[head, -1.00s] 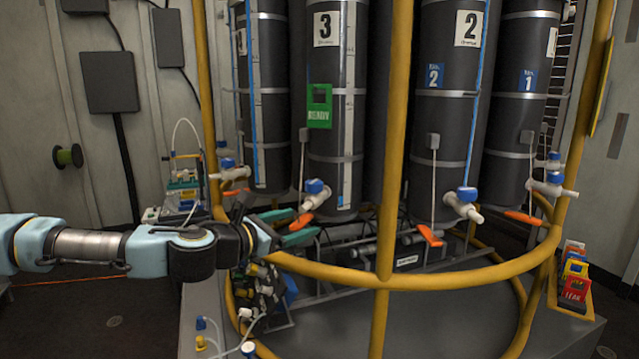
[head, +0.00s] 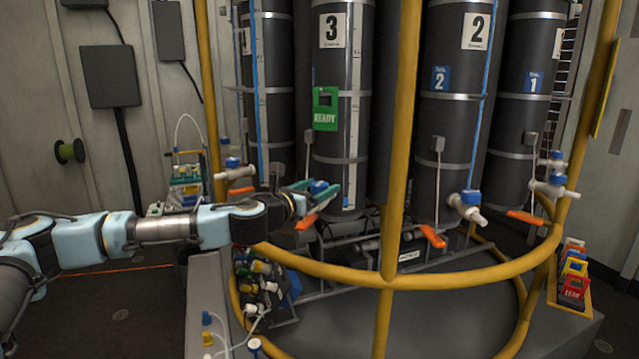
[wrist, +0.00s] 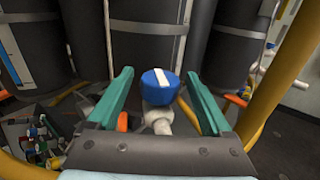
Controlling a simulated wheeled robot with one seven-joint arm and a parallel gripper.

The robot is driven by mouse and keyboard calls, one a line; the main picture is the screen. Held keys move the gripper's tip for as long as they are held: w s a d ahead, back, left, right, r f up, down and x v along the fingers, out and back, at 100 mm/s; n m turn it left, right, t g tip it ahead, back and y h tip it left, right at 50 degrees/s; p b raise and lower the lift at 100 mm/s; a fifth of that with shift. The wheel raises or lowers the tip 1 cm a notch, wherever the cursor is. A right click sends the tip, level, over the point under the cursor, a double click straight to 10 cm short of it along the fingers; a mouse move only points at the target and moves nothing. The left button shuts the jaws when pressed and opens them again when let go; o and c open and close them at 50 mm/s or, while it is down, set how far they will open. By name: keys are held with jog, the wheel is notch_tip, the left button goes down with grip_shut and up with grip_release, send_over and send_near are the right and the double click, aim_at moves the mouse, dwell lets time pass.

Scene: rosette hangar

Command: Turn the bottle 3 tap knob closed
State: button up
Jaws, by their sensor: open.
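Bottle 3 (head: 341,150) is a dark cylinder with a white "3" plate and a green READY tag (head: 325,108). The wrist view shows gaps between the knob and both fingers.
A yellow rail and post (head: 388,250) stand in front of the bottles, right of my gripper. Bottle 2's tap (head: 468,205) is further right. A tangle of coloured connectors (head: 262,278) lies below my arm. Coloured tags (head: 573,275) stand at the lower right.

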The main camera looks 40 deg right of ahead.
jog(key=shift+w+d, duration=0.1)
jog(key=shift+d, duration=0.2)
grip_shut()
dwell(0.5)
